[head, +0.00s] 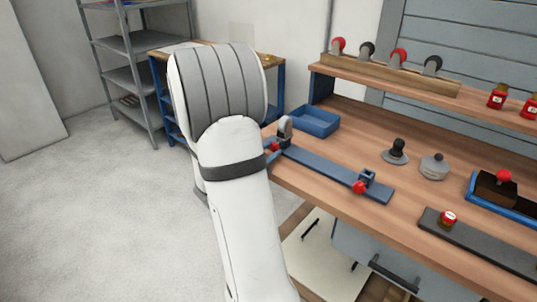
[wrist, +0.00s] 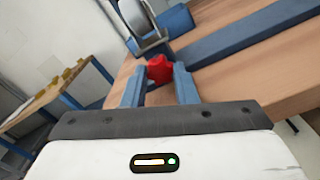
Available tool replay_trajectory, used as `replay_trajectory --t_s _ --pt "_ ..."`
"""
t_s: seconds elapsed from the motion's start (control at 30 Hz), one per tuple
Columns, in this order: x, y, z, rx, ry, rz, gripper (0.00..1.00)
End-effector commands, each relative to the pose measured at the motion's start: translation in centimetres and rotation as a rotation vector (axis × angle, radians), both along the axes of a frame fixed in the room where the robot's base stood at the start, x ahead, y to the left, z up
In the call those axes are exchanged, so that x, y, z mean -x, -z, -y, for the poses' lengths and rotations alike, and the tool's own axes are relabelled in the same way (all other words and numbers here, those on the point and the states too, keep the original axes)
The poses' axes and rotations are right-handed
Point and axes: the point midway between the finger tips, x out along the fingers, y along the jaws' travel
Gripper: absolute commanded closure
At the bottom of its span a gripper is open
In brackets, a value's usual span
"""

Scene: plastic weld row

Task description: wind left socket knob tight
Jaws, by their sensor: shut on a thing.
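The left socket knob is red and lobed; it shows between my fingers in the wrist view (wrist: 158,71) and beside my arm in the head view (head: 274,146). My gripper (wrist: 161,75) is shut on this knob, one blue-grey finger on each side. The left socket holds an upright grey round part (head: 285,127) at the left end of a blue rail (head: 318,168). The rail's right end has another socket (head: 368,178) with its own red knob (head: 359,187). In the head view my arm hides the gripper. How tight the knob is cannot be seen.
A blue tray (head: 316,121) stands behind the rail. A black-knobbed piece (head: 396,152) and a grey lidded pot (head: 434,167) stand to its right. A raised shelf (head: 440,84) runs along the back. The floor at left is clear.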

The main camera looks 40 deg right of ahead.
Motion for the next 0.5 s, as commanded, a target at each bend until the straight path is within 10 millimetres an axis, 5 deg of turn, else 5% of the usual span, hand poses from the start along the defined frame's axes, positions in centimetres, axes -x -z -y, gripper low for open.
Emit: replay_trajectory --t_s 0.27,0.3,0.5 --pt "0.02 -0.01 -0.01 0.0 0.001 0.0 0.97" --pt "0.01 -0.02 -0.01 0.0 0.0 0.0 0.73" --pt "0.01 -0.02 -0.01 0.0 0.0 -0.001 0.56"
